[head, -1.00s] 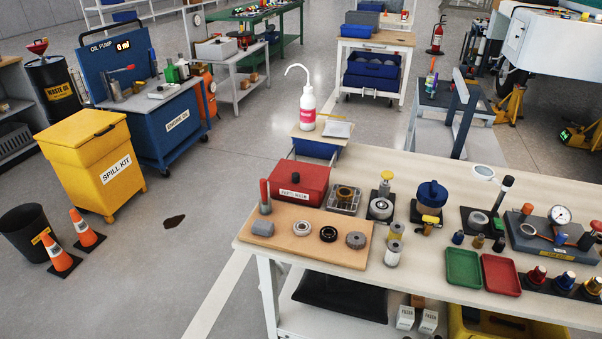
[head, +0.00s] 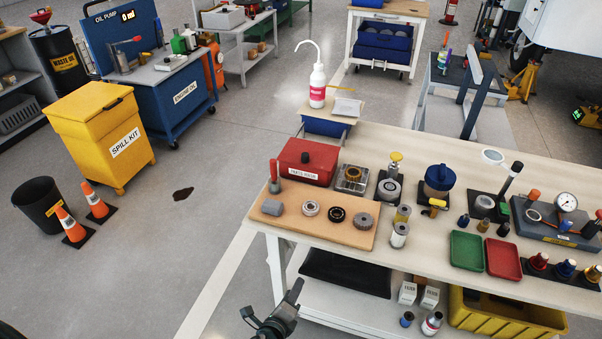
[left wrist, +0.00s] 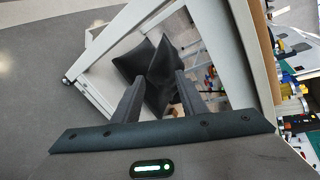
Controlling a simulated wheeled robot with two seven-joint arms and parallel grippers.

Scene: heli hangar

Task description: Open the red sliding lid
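A red box (head: 300,168) with a white label and a red lid (head: 306,158) stands at the back left of the workbench. The lid has a dark knob and appears to cover the box. My left gripper (head: 270,316) shows at the bottom of the head view, below the bench's front edge, well apart from the box. In the left wrist view its two dark fingers (left wrist: 155,98) stand apart with nothing between them. The red lid cannot be made out in the left wrist view. My right gripper is not in view.
A wooden board (head: 318,215) with bearings lies in front of the red box. A pump, jars and green and red trays (head: 466,250) fill the bench (head: 400,275) to the right. A white bottle (head: 317,88) stands behind. Open floor lies left of the bench.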

